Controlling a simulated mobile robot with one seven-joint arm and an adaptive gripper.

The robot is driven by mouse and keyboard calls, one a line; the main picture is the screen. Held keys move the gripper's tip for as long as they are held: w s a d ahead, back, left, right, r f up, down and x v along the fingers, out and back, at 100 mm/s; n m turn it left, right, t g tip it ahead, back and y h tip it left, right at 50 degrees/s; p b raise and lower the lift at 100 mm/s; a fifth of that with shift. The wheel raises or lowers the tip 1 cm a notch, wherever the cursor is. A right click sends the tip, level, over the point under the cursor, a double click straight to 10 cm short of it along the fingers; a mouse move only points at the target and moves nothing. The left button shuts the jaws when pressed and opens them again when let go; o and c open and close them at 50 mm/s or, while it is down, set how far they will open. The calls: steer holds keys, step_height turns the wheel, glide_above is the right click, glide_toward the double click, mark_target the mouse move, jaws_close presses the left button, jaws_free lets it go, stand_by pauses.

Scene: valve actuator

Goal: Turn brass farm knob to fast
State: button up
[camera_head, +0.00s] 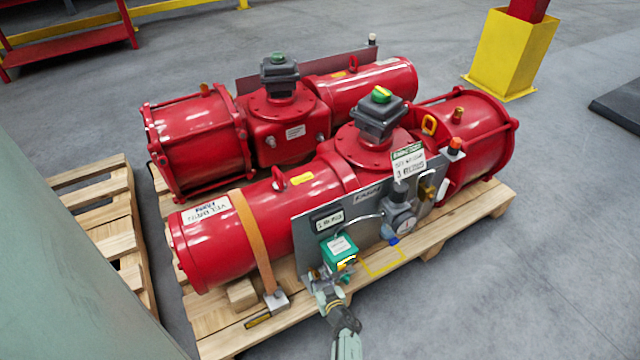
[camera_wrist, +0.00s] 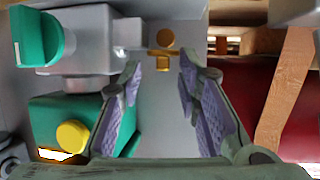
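A small brass T-shaped piece with a round end (camera_wrist: 165,52) sits on the grey panel in the wrist view, ahead of the gap between my fingertips. It looks like the brass knob, but no "fast" mark is readable. My gripper (camera_wrist: 160,78) is open and empty, its purple-padded fingers apart. In the head view my gripper (camera_head: 328,296) is at the lower left of the grey panel (camera_head: 310,240), just below a green box (camera_head: 340,248). My gripper hides the brass piece there. The green box (camera_wrist: 60,110) shows left of my fingers in the wrist view, with a yellow round knob (camera_wrist: 73,135).
A green handle (camera_wrist: 38,36) on a grey body is at upper left in the wrist view. An orange strap (camera_head: 252,240) crosses the red cylinder left of the panel. The wooden pallet (camera_head: 225,335) lies below; open floor is at right.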

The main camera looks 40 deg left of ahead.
step_height(320, 180, up, 10)
stand_by(0.7)
stand_by(0.5)
